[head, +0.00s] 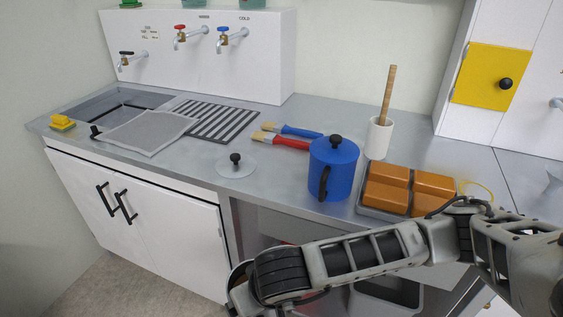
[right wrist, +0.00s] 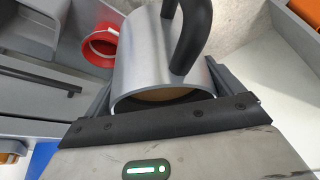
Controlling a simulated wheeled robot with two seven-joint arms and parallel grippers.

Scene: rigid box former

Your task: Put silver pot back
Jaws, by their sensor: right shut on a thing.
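The silver pot (right wrist: 150,55), with a black handle, is in the right wrist view. My right gripper (right wrist: 165,88) is shut on it, with one finger on each side of its wall. The pot's open end faces the camera and shows a tan inside. In the head view my right arm reaches across the bottom from the right, below the counter's front edge. The pot and the right gripper's fingertips cannot be made out there. A small silver lid (head: 236,168) with a black knob lies on the counter. My left gripper is not in view.
The counter holds a blue pot (head: 333,170), brushes (head: 290,130), a tray of brown blocks (head: 410,188) and a white holder (head: 378,140). Below it is an open space with a grey bin (head: 392,292). A red round container (right wrist: 101,46) is beside the silver pot.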

